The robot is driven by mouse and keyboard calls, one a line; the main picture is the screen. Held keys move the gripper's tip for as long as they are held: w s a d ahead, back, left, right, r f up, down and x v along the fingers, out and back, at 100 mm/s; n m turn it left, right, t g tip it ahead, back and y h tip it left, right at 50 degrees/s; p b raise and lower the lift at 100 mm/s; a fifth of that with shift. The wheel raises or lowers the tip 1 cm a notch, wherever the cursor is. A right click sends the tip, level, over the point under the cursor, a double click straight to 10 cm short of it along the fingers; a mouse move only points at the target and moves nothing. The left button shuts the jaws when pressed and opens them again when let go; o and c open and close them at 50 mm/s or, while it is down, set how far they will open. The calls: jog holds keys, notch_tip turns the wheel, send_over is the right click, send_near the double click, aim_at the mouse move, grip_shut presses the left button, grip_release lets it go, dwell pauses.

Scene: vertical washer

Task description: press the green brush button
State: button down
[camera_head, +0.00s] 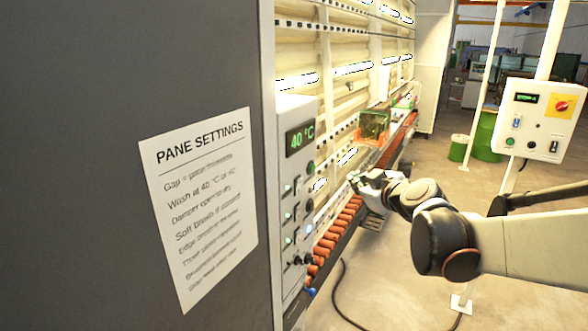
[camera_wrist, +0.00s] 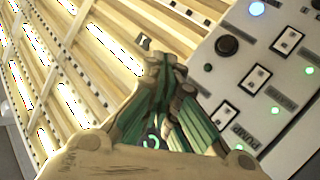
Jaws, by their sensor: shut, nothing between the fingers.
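The light control panel (camera_head: 294,214) stands beside the washer, with a green "40 °C" display (camera_head: 301,138), small switches and green lamps. In the wrist view, the panel (camera_wrist: 262,72) fills the right side. It carries a dark round knob (camera_wrist: 227,45), several dark rocker switches in white frames and small green lamps. One label reads "PUMP" (camera_wrist: 231,133); I cannot make out a brush label, so I cannot tell which control is the brush button. My gripper (camera_wrist: 166,65) is shut and empty, left of the panel. In the head view, my gripper (camera_head: 354,181) is right of the panel, apparently apart from it.
A "PANE SETTINGS" sheet (camera_head: 203,205) is on the dark cabinet at left. Orange rollers (camera_head: 325,243) run below the washer's slatted frame. A second control box (camera_head: 541,118) with a red-yellow switch stands at right. A black cable (camera_head: 345,306) lies on the open floor.

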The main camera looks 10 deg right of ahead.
jog(key=w+a, duration=0.4)
jog(key=a, duration=0.2)
jog(key=shift+w+a, duration=0.2)
jog(key=shift+w, duration=0.15)
jog(key=shift+a, duration=0.1)
dwell(1.2)
jog(key=shift+w+a+b, duration=0.25)
jog(key=shift+b, duration=0.1)
jog(key=shift+w+a, duration=0.25)
jog(key=shift+a, duration=0.1)
dwell(0.8)
jog(key=shift+d, duration=0.1)
jog(key=shift+s+d, duration=0.5)
jog(key=shift+d, duration=0.1)
dwell(0.3)
jog(key=shift+s+d, duration=0.75)
jog(key=shift+d, duration=0.25)
jog(key=shift+s+d, duration=0.75)
jog(key=shift+d, duration=0.25)
